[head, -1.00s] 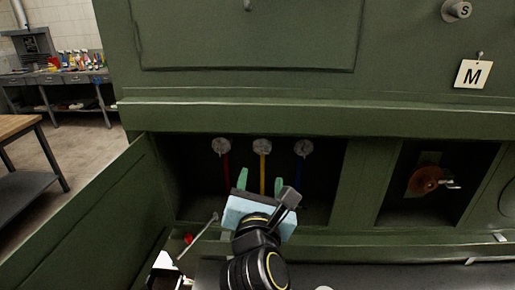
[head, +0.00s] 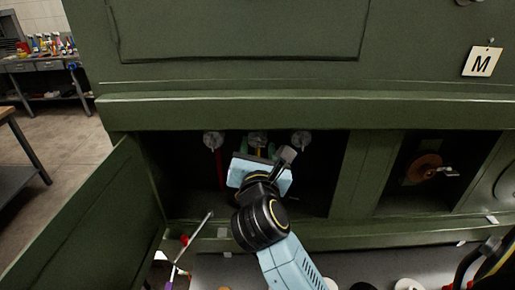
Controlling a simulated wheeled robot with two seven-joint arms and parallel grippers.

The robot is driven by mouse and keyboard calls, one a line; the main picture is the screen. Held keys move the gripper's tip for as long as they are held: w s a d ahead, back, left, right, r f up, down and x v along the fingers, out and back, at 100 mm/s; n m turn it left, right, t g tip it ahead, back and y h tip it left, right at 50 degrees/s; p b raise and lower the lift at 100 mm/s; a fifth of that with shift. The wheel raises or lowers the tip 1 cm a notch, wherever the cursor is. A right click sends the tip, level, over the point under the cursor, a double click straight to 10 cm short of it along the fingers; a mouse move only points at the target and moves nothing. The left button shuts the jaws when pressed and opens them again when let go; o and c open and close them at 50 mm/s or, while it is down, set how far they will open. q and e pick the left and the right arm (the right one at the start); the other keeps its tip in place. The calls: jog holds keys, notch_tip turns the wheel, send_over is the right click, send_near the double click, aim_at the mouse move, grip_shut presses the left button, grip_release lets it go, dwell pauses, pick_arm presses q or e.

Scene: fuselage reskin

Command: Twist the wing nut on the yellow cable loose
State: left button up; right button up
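In the head view, three round grey wing nuts sit at the top of a dark open bay. The middle wing nut (head: 257,139) is on the yellow cable (head: 259,150), of which only a short piece shows above my gripper. My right gripper (head: 258,150) is in the bay, just below and in front of that nut. Its two green fingers stand apart on either side of the yellow cable and look open. Its pale blue body hides the lower cable, and whether the fingers touch the nut cannot be told.
The left wing nut (head: 213,140) has a red cable (head: 219,165); the right wing nut (head: 301,138) is close by. An open green door (head: 90,225) stands at left. A second bay holds a copper-coloured disc (head: 423,168). A thin rod (head: 193,240) leans at the bay's lower edge.

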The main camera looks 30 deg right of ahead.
jog(key=c, duration=0.7)
pick_arm(q)
jog(key=shift+w, duration=0.45)
pick_arm(e)
jog(key=shift+n, duration=1.7)
jog(key=o, duration=1)
jog(key=shift+c, duration=0.2)
jog(key=shift+a, duration=0.1)
